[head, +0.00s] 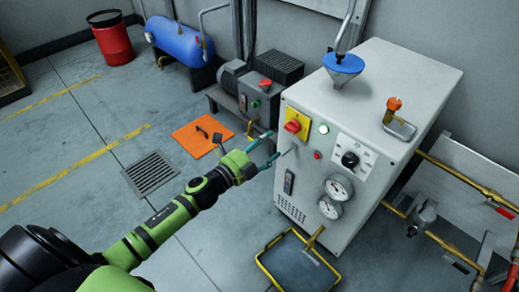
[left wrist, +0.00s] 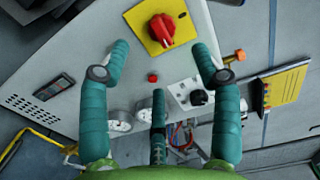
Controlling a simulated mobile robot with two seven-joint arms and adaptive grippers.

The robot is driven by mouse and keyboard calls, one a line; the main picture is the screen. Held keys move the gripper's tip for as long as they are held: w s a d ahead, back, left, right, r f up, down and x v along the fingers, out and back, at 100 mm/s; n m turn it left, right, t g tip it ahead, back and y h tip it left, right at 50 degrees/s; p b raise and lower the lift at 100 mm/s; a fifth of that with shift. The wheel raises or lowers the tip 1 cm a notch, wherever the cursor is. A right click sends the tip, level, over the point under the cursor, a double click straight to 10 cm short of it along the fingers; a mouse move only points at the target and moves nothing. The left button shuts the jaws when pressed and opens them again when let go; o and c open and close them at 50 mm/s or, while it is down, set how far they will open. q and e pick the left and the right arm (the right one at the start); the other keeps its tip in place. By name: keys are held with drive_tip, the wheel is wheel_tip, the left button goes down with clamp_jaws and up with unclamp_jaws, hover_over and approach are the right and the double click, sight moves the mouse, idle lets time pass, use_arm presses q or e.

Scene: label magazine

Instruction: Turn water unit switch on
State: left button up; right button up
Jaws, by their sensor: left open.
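The water unit is a white cabinet (head: 400,75) with controls on its front. Its red rotary switch (head: 292,126) sits on a yellow plate (head: 303,117) at the panel's upper left. In the left wrist view the red switch (left wrist: 163,30) shows at the top, beyond and between the fingers. My left gripper (head: 276,148) is open and empty, in front of the panel and a little below the switch in the head view. Its teal fingers are spread wide in the left wrist view (left wrist: 160,68). I see no contact with the switch. My right gripper is out of view.
A pale green lamp (head: 323,128), red button (head: 317,155), black knob (head: 350,159) and two gauges (head: 338,188) share the panel. A yellow-rimmed tray (head: 300,265) lies below. A motor unit (head: 250,85) stands behind. Yellow pipes (head: 450,170) run at right. The left floor is mostly clear.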

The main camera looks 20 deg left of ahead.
use_arm(q)
drive_tip(key=shift+v, duration=1.1)
